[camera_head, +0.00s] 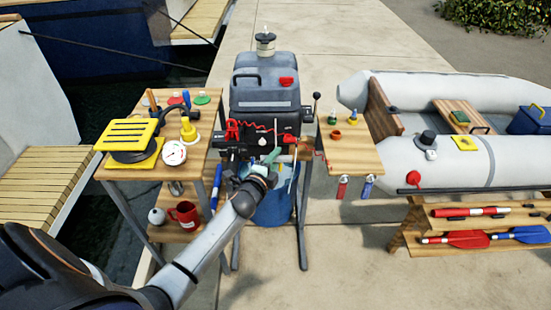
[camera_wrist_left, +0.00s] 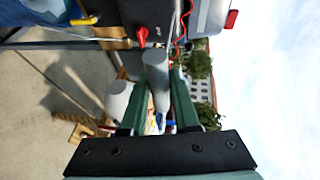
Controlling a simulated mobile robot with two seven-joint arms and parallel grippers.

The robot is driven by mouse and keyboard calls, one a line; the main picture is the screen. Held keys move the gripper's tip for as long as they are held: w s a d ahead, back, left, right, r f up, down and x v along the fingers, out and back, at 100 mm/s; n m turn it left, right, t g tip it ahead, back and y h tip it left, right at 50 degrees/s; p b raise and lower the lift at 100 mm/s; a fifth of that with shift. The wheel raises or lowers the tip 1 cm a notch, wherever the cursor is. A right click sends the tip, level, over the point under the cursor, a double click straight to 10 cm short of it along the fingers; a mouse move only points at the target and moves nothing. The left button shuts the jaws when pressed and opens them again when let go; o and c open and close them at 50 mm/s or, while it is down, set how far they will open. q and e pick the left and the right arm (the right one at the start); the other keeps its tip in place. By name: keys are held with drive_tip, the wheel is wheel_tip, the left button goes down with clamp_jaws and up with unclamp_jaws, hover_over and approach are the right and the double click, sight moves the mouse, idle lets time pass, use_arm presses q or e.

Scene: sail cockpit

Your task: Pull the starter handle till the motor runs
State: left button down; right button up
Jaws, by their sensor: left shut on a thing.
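The outboard motor (camera_head: 264,98) stands upright on a stand in the middle of the head view, with a grey cowl and a red part on its right side. My left gripper (camera_head: 268,161) is in front of the motor, just below the cowl. In the left wrist view, the green fingers of my left gripper (camera_wrist_left: 157,100) are shut on a grey, rounded bar, seemingly the starter handle (camera_wrist_left: 157,72). Any cord behind it is hidden. A red knob (camera_wrist_left: 142,36) on the dark motor front shows just beyond the grip. My right gripper is in neither view.
A wooden side table (camera_head: 113,172) with a yellow foot pump (camera_head: 128,137) and gauge (camera_head: 174,153) stands left. A small shelf (camera_head: 358,158) with bottles is right of the motor. A grey inflatable boat (camera_head: 460,160) lies farther right. Open concrete (camera_head: 335,265) is in front.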

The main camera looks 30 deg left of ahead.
use_arm(q)
drive_tip(key=shift+f, duration=0.15)
drive_tip(key=c, duration=0.9)
unclamp_jaws()
drive_tip(key=shift+s, duration=0.1)
drive_tip(key=v, duration=1.2)
drive_tip(key=shift+s, duration=0.25)
